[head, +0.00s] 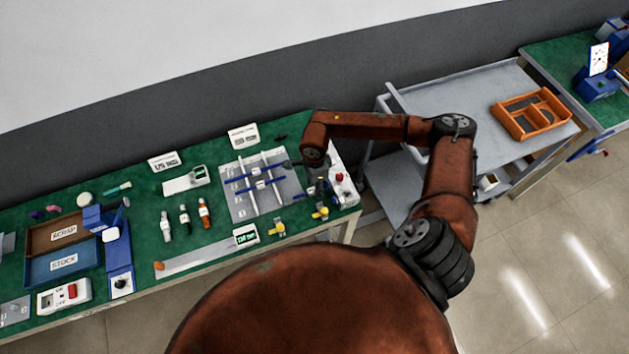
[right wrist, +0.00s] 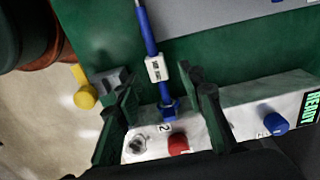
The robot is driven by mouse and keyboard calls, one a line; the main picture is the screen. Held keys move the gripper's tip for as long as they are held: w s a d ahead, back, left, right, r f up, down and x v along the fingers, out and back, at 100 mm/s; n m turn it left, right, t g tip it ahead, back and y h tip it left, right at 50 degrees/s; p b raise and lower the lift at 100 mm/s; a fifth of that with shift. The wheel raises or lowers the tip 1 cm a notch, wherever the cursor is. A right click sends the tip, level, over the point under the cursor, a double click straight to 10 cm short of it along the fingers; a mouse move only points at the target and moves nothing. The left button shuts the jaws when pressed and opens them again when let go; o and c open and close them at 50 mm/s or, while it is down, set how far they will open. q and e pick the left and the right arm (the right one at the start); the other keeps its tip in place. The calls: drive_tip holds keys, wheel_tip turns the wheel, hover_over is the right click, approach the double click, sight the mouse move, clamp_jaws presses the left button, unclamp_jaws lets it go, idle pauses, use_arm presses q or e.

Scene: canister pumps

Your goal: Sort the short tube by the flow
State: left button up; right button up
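A blue tube with a white printed tag (right wrist: 157,69) runs down between the fingers of my right gripper (right wrist: 163,85) in the right wrist view. The gripper is open, one finger on each side of the tube's lower end, with gaps beside it. That end meets a white control box (right wrist: 225,122) with red and blue knobs and a green READY display. In the head view my right arm reaches over the bench's right end, and blue tubes (head: 236,179) lie across a grey plate (head: 236,209). I cannot tell which tube is the short one. My left gripper is out of view.
A brown SCRAP tray (head: 37,243) and a blue STOCK tray (head: 38,277) stand at the bench's left. Yellow fittings (head: 320,213) sit at the front edge. A grey cart with an orange tray (head: 507,121) stands to the right.

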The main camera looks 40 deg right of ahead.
sight(307, 192)
drive_tip(key=shift+f, duration=0.35)
drive_tip(key=shift+c, duration=0.4)
clamp_jaws()
drive_tip(key=shift+a, duration=0.3)
drive_tip(key=shift+w+a, duration=0.15)
drive_tip(key=shift+a, duration=0.3)
drive_tip(key=shift+w+a, duration=0.1)
drive_tip(key=shift+a, duration=0.25)
drive_tip(key=shift+a, duration=0.35)
